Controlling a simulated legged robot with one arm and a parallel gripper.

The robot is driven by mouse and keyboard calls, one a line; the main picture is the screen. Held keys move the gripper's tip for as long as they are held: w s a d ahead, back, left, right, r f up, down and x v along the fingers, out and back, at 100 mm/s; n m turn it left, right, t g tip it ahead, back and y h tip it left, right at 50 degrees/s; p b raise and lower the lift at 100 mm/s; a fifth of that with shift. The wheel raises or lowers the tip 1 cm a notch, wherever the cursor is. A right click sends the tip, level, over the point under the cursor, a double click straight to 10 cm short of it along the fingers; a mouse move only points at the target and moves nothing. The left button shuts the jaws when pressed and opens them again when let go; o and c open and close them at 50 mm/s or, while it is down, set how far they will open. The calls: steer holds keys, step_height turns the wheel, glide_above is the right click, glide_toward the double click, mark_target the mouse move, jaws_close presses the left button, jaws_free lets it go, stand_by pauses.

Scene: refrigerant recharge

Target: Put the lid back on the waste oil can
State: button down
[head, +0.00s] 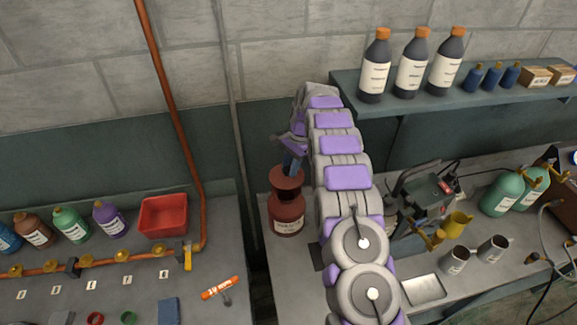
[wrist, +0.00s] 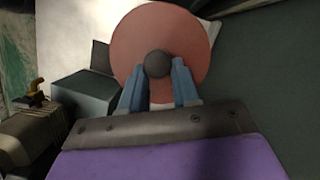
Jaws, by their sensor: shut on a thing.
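The waste oil can (head: 287,218) is a dark red-brown can with a pale label, standing upright on the bench left of my arm. My gripper (head: 292,163) is right above it. The gripper's blue fingers, also in the wrist view (wrist: 160,82), are shut on the dark round knob of the lid (wrist: 140,45). The lid is a reddish disc, and in the head view (head: 286,181) it is over the top of the can. I cannot tell whether the lid touches the can's rim. The can's mouth is hidden by the lid in the wrist view.
A red bin (head: 163,217) and several bottles stand on the left bench, beside a copper pipe (head: 170,110). Right of my arm are a pump-like machine (head: 425,200), metal cups (head: 455,261) and a tray (head: 422,289). A shelf (head: 400,112) holds tall dark bottles.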

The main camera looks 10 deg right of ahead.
steer(key=shift+w+d+b+x, duration=0.15)
steer(key=shift+b+x, duration=0.25)
steer(key=shift+x, duration=0.5)
steer(key=shift+w+d+b+x, duration=0.15)
steer(key=shift+b+x, duration=0.25)
steer(key=shift+x, duration=0.5)
steer(key=shift+f, duration=1.2)
steer(key=shift+s+r+p, duration=0.1)
steer(key=shift+p, duration=0.3)
steer(key=shift+f+p, duration=0.2)
steer(key=shift+p, duration=0.1)
stand_by(0.5)
steer(key=shift+c, duration=1.4)
jaws_free()
steer(key=shift+r, duration=0.1)
